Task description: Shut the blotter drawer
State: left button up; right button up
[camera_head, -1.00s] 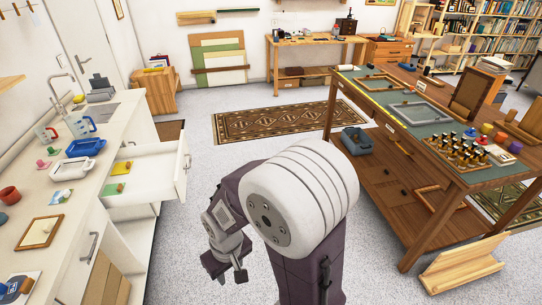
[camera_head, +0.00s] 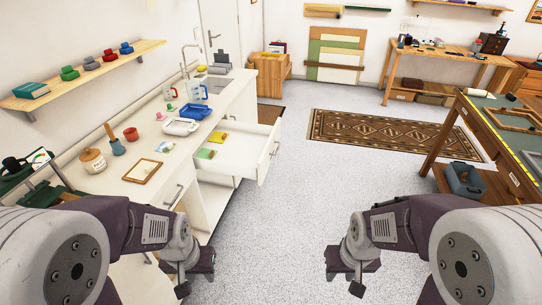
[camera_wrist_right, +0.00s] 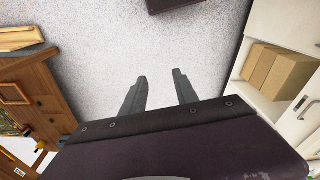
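The blotter drawer (camera_head: 240,153) is pulled out of the white counter (camera_head: 213,88), a little left of the middle in the head view. Its front panel with a handle (camera_head: 275,149) faces right. A yellow piece (camera_head: 218,137) and a green piece (camera_head: 206,154) lie inside. My left gripper (camera_head: 191,272) is at the bottom of the head view, nearer to me than the drawer and not touching it; its fingers look apart. My right gripper (camera_head: 349,272) is right of it, over the floor. The right wrist view shows its fingers (camera_wrist_right: 160,92) apart with nothing between.
On the counter are a blue tray (camera_head: 195,111), a white tray (camera_head: 181,127), measuring jugs, a red cup (camera_head: 130,134) and a framed piece (camera_head: 142,171). A workbench (camera_head: 500,135) stands at right. The floor between is clear, with a patterned rug (camera_head: 390,137) farther back.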

aim_at(248, 151)
jog(key=i+j, duration=0.15)
jog(key=i, duration=0.3)
jog(key=i+j, duration=0.2)
jog(key=i, duration=0.2)
jog(key=i+j, duration=0.15)
jog(key=i, duration=0.3)
jog(key=i+j, duration=0.15)
jog(key=i, duration=0.3)
